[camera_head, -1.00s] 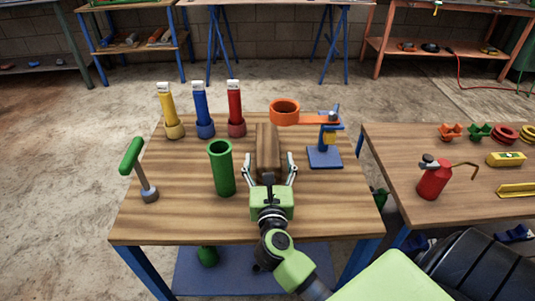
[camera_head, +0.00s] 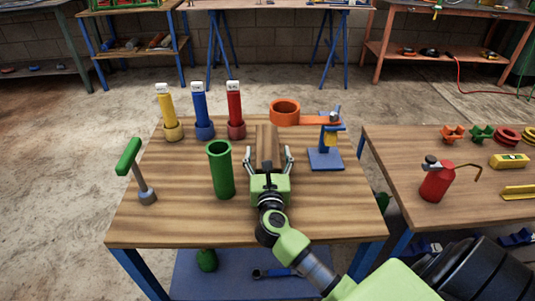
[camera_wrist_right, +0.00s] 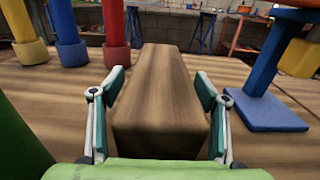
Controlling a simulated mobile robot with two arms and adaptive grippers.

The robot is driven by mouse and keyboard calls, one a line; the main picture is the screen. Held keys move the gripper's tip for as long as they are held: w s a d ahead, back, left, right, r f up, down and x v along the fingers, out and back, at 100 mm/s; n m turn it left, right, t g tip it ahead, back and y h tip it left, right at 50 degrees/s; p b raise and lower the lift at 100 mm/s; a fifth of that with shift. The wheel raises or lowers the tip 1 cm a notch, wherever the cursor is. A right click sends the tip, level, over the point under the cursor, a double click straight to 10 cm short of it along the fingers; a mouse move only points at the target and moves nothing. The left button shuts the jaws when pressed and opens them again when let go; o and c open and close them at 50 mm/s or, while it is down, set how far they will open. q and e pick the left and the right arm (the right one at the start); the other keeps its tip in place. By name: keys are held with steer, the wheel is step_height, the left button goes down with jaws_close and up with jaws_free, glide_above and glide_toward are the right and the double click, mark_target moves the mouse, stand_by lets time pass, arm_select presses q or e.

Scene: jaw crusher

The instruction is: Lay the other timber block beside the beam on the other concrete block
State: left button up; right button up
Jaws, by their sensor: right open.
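A brown timber block (camera_head: 267,142) lies lengthwise on the wooden table, pointing away from me. My right gripper (camera_head: 269,159) is open at its near end, with one finger on each side. In the right wrist view the timber block (camera_wrist_right: 163,90) lies between the spread fingers of the right gripper (camera_wrist_right: 160,86), with a gap visible at least on the left. I cannot tell whether the right finger touches it. My left gripper is not in view. I see no concrete block or beam that I can make out.
A green tube (camera_head: 221,170) stands close left of the gripper. A blue stand (camera_head: 325,158) with an orange ring (camera_head: 285,111) is to the right and behind. Yellow, blue and red (camera_head: 235,110) cylinders stand at the back left. A green-handled tool (camera_head: 135,165) is far left. The front of the tabletop (camera_head: 180,225) is clear.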

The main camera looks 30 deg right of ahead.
steer(key=shift+w+r, duration=0.1)
steer(key=shift+r, duration=0.05)
steer(key=c, duration=1.8)
